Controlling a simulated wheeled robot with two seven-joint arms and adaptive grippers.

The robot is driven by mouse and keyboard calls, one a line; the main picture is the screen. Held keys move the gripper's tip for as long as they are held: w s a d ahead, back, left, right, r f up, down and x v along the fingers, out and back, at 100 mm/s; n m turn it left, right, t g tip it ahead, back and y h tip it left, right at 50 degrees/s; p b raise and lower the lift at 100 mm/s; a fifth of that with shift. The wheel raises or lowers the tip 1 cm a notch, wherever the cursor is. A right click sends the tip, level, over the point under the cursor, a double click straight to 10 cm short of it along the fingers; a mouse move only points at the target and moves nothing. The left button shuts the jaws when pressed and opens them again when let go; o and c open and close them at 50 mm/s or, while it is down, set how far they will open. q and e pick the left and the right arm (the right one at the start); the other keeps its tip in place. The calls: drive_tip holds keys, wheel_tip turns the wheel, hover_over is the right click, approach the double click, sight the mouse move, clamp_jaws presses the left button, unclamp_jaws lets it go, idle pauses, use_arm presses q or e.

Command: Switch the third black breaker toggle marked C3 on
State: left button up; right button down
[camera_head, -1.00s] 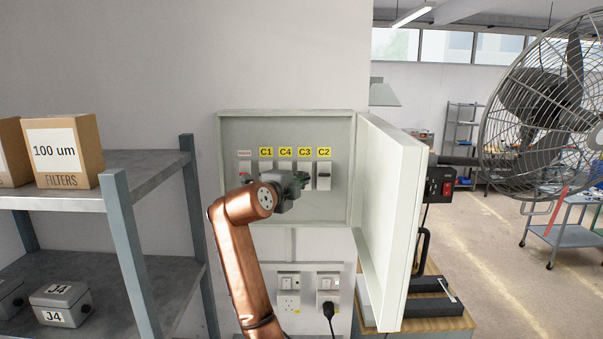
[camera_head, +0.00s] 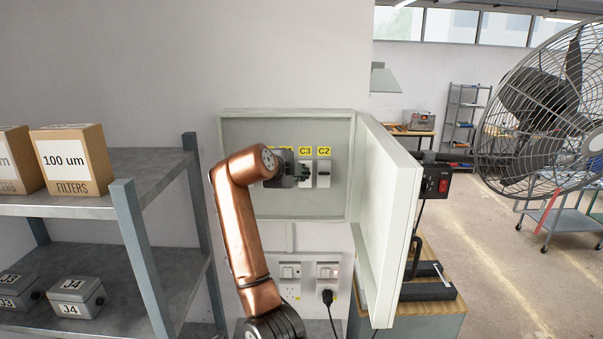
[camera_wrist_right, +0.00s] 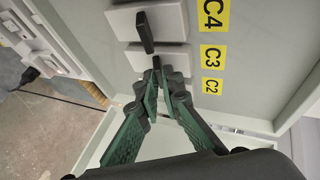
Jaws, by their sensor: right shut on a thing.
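The C3 breaker (camera_head: 305,182) is a white block under its yellow C3 label in the open wall box; it also shows in the right wrist view (camera_wrist_right: 172,53). My right gripper (camera_head: 303,171), with green fingers, is at this breaker. In the right wrist view the fingertips (camera_wrist_right: 161,74) are shut on the small black C3 toggle (camera_wrist_right: 156,62), of which only the end shows. Whether the toggle is on or off I cannot tell. The neighbouring C4 toggle (camera_wrist_right: 145,32) stands clear of the fingers. My left gripper is not in view.
The C2 breaker (camera_head: 324,174) is close on the right of C3. The open box door (camera_head: 390,220) juts out on the right. A metal shelf (camera_head: 125,205) stands on the left. Sockets (camera_head: 290,271) and a black plug (camera_head: 327,296) are below the box.

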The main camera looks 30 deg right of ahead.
drive_tip(key=c, duration=2.4)
unclamp_jaws()
drive_tip(key=v, duration=1.2)
drive_tip(key=shift+w+f, duration=0.1)
